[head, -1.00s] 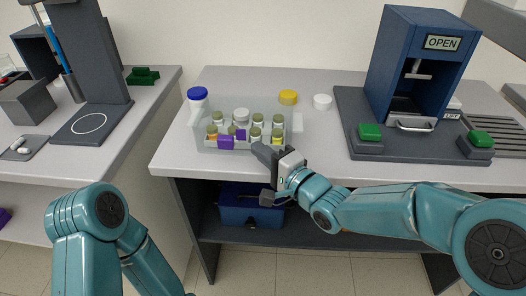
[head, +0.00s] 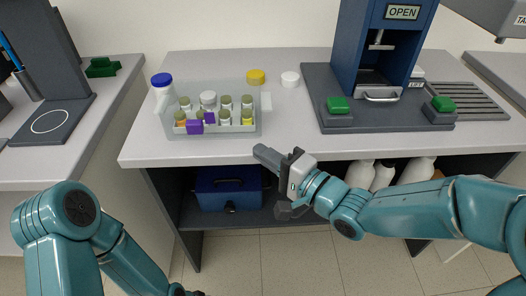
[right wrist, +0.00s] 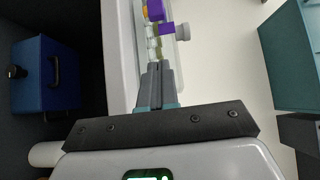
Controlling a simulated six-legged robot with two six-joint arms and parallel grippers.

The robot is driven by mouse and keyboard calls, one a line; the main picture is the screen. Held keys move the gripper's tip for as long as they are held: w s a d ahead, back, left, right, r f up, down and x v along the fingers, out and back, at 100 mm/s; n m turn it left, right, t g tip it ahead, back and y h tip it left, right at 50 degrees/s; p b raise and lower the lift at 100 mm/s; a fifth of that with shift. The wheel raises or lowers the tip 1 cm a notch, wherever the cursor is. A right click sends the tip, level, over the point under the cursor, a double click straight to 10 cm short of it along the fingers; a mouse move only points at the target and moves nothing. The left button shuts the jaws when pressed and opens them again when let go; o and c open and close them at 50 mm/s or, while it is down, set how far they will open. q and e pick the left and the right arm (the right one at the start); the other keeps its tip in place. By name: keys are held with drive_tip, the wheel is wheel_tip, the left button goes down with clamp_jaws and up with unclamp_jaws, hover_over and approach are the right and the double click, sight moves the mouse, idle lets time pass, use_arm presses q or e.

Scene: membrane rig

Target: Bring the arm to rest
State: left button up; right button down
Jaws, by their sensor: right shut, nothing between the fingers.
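My right arm reaches in from the right of the head view, bent at the elbow. Its gripper (head: 266,156) is shut and empty, its fingertips near the bench's front edge, in front of the tray's right end and apart from it in the picture. In the right wrist view the two fingers (right wrist: 158,80) lie together with nothing between them. My left arm (head: 75,215) is folded low at the left of the head view. Its forearm runs down to the bottom edge, and its gripper is cut off there.
A clear tray (head: 250,125) of capped vials stands on the bench (head: 225,150). A blue-capped bottle (head: 162,90), yellow lid (head: 255,77) and white lid (head: 290,79) are nearby. A blue press (head: 385,45) stands right. Below are a blue box (head: 228,190) and white bottles (head: 382,178).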

drive_tip(key=s+d+f+m+g+h+p, duration=0.1)
drive_tip(key=d+f+m+g+h+p, duration=0.2)
drive_tip(key=f, duration=0.6)
drive_tip(key=s+d+f+m+g+h+p, duration=0.1)
drive_tip(key=s+d+f+h+p, duration=0.2)
drive_tip(key=f, duration=0.6)
drive_tip(key=s+d+f+n+g+h+p, duration=0.1)
drive_tip(key=s+f+n+g, duration=0.3)
drive_tip(key=s, duration=0.4)
drive_tip(key=s+d+f+n+g+h+p, duration=0.1)
drive_tip(key=s+d+f+n+g, duration=0.1)
drive_tip(key=s+f+n+g, duration=0.2)
drive_tip(key=s+f+n, duration=0.3)
drive_tip(key=s+f, duration=0.1)
drive_tip(key=s, duration=0.1)
drive_tip(key=shift+s+f+h+p, duration=0.2)
drive_tip(key=shift+f+h+p, duration=0.05)
drive_tip(key=shift+h+p, duration=0.15)
drive_tip(key=shift+w, duration=0.1)
